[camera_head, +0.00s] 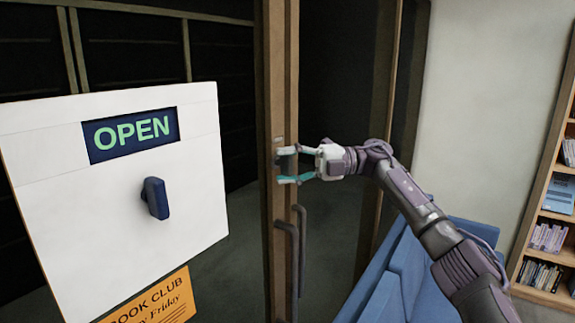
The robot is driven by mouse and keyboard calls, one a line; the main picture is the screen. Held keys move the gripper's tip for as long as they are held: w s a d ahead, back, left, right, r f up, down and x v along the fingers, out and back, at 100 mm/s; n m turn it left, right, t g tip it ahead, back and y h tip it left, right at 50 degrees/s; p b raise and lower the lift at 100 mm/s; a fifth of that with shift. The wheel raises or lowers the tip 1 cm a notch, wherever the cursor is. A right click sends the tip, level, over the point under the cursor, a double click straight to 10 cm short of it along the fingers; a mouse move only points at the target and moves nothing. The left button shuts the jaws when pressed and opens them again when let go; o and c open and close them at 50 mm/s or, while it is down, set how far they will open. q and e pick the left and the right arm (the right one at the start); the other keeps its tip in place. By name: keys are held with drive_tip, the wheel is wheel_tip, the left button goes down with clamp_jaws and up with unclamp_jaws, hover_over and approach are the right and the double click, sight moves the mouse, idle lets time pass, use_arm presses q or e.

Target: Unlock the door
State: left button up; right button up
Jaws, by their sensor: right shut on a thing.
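The door (278,80) is a brown wooden frame with a tall vertical edge in the middle of the head view. A small metal lock plate (279,145) sits on this edge, above a dark pull handle (294,250). My right gripper (287,165) reaches in from the right to the lock. Its fingers, one above and one below, are shut on the small dark lock turn at the door edge. The fingers hide much of the lock turn, and I cannot tell its angle. My left gripper is not in view.
A white panel (50,230) with an OPEN sign (132,133) and a dark blue knob (156,198) stands at the left, an orange book club notice (160,300) below it. Blue seats (385,285) are under my right arm. A bookcase (545,210) stands at the far right.

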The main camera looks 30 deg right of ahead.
drive_tip(key=o, duration=1.2)
drive_tip(key=shift+c, duration=0.2)
drive_tip(key=v, duration=1.2)
drive_tip(key=shift+w+f, duration=0.1)
